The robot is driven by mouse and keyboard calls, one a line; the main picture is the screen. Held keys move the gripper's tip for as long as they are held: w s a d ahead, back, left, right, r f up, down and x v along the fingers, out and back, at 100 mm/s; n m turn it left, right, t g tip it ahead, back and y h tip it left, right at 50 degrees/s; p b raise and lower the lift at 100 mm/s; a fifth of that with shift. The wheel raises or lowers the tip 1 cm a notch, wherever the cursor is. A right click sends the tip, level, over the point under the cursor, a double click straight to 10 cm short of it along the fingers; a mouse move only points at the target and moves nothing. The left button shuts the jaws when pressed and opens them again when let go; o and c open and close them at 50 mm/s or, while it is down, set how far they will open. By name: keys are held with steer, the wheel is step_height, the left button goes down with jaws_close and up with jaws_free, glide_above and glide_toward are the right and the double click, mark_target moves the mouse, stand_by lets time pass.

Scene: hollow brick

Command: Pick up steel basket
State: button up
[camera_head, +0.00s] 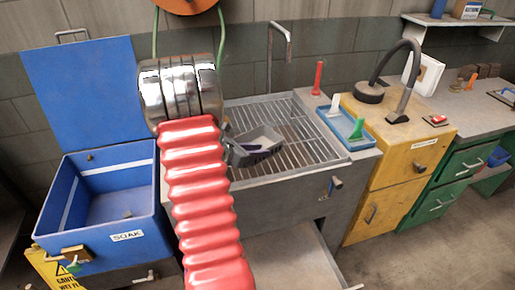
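A small grey open-topped basket (262,136), which looks like the steel basket, sits on the slatted rack of the metal sink (312,135), near its left side. Something dark purple shows at its front. My red ribbed arm with a shiny metal joint rises in front and covers the sink's left part. A dark grey piece beside the arm, at the basket's left edge, seems to be my gripper (236,152). Its fingers are mostly hidden, so I cannot tell whether it is open or touches the basket.
A blue open-lidded bin (110,205) labelled SOAK stands left. A blue tray (345,128) with white and green tools lies right of the sink. A red bottle (318,78) and tall faucet (270,60) stand behind. A yellow cabinet (395,150) stands farther right.

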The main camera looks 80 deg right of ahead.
mark_target(268, 158)
steer(key=shift+x, duration=2.55)
steer(key=shift+a+f, duration=0.1)
steer(key=shift+c, duration=0.7)
jaws_close()
